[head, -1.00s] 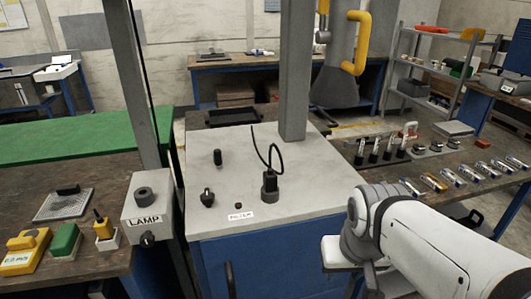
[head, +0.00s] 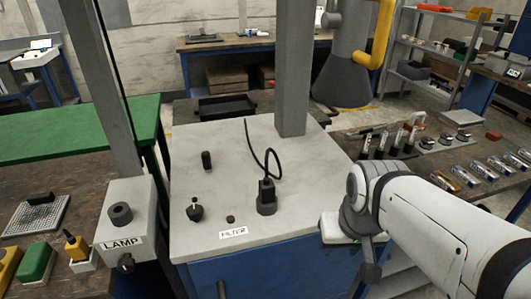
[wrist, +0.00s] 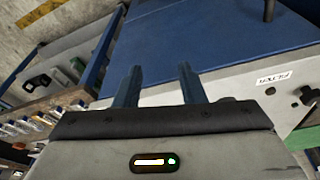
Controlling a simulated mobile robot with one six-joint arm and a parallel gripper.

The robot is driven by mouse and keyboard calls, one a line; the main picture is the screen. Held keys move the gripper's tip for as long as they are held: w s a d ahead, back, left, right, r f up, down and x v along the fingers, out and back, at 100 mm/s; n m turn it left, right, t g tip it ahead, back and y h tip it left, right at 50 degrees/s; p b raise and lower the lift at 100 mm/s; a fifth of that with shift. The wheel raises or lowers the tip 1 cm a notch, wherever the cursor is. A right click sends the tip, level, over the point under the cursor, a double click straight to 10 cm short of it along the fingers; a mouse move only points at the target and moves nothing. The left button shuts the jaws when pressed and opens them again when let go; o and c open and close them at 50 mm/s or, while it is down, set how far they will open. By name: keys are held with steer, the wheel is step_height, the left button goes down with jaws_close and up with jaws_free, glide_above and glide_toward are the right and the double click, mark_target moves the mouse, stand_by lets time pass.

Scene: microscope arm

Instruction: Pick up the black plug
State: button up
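The black plug (head: 266,198) stands upright in a round base on the grey cabinet top, right of centre, with a thin black cable looping up from it. My arm reaches in from the right in the head view, its wrist beside the cabinet's front right edge, apart from the plug. My gripper (wrist: 158,82) shows in the wrist view with two fingers spread and nothing between them. The cabinet's blue front and grey top lie beyond the fingers. I cannot make out the plug in the wrist view.
A FILTER label (head: 233,232), a small black knob (head: 230,219), a rotary knob (head: 195,211) and a black post (head: 206,160) are near the plug. A grey column (head: 291,70) rises behind it. The LAMP box (head: 124,220) stands left. Vials and parts cover the right bench.

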steer(key=shift+o, duration=0.7)
steer(key=shift+w, duration=0.15)
steer(key=o, duration=0.3)
steer(key=shift+n+t, duration=0.4)
steer(key=shift+n, duration=0.3)
steer(key=w+a, duration=0.1)
steer(key=w, duration=0.1)
steer(key=w+a+r, duration=0.1)
steer(key=w+a, duration=0.1)
steer(key=w, duration=0.1)
steer(key=w+a+r, duration=0.1)
steer(key=w, duration=0.1)
steer(key=shift+w+a+r, duration=0.25)
steer(key=shift+a, duration=0.15)
steer(key=n+y, duration=0.1)
steer(key=n, duration=0.1)
glide_toward(268, 185)
steer(key=shift+t, duration=0.4)
steer(key=x, duration=0.2)
steer(key=s+x, duration=0.1)
steer(key=x, duration=0.1)
steer(key=shift+w+d+f, duration=0.1)
steer(key=shift+f, duration=0.4)
steer(key=shift+w+x, duration=0.2)
steer(key=shift+x, duration=3.65)
